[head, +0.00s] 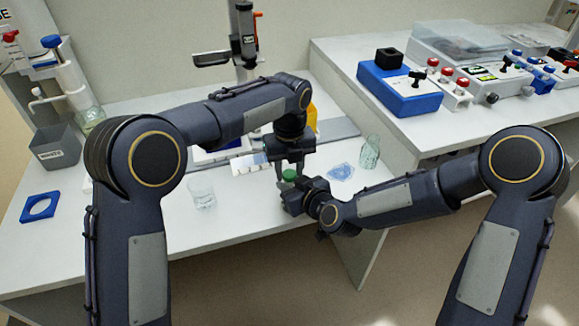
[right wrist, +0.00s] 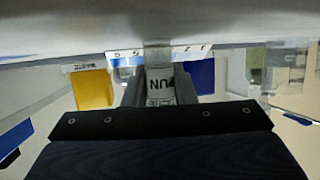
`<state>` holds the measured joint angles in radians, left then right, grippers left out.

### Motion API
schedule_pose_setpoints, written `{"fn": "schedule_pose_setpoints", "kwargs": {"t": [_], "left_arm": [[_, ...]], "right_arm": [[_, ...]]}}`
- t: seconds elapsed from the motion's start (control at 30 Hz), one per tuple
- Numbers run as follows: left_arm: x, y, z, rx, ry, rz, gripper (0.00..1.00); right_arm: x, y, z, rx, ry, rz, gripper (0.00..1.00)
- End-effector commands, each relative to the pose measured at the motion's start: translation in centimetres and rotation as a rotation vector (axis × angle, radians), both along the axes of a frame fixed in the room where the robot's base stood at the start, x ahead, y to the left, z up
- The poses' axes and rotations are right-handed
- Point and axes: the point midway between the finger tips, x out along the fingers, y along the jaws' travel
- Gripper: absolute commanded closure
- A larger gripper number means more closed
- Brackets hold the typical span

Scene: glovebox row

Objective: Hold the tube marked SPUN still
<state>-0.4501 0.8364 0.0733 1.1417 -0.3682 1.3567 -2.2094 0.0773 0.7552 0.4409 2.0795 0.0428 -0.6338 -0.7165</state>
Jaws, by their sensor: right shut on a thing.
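The tube marked SPUN (right wrist: 160,88) stands between the fingers of my right gripper (right wrist: 160,98). In the right wrist view its label appears upside down and only part of the word shows. In the head view my right gripper (head: 291,190) is shut on the tube, low over the bench. A green cap (head: 289,174) shows above it; the tube body is hidden by the gripper. My left gripper (head: 289,165) points down from above, with its fingers at the cap. Whether they touch the cap is too small to tell.
A clear beaker (head: 201,193) stands left of the grippers. A greenish glass (head: 370,152) and a blue patterned piece (head: 341,172) are to the right. A blue square frame (head: 39,207) lies far left, near a grey bin (head: 57,150). The front bench between frame and beaker is clear.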

Motion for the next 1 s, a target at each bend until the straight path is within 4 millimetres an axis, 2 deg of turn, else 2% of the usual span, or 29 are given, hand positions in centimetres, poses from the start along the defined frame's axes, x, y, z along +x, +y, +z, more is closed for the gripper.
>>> {"fn": "schedule_pose_setpoints", "kwargs": {"t": [0.03,0.23,0.37,0.47,0.57,1.0], "left_arm": [[0.0,0.0,0.01,0.0,0.0,0.0,0.7],[0.0,0.0,0.02,0.0,0.0,0.0,0.96],[-0.01,0.0,0.03,0.0,0.0,0.021,0.98],[-0.02,-0.04,0.05,0.0,0.0,0.139,0.98],[0.0,-0.01,0.06,0.002,-0.003,0.37,0.98],[-0.04,-0.09,0.15,0.004,-0.008,1.586,0.98]], "right_arm": [[0.01,0.0,0.02,0.0,0.0,0.0,1.0],[0.01,-0.01,0.01,0.0,0.0,0.0,1.0],[0.01,-0.01,0.01,0.0,0.0,0.0,1.0],[0.01,-0.01,0.01,0.0,0.0,0.0,1.0],[0.01,-0.01,0.01,0.0,0.0,0.0,1.0],[0.01,-0.01,0.01,0.0,0.0,-0.001,1.0]]}}
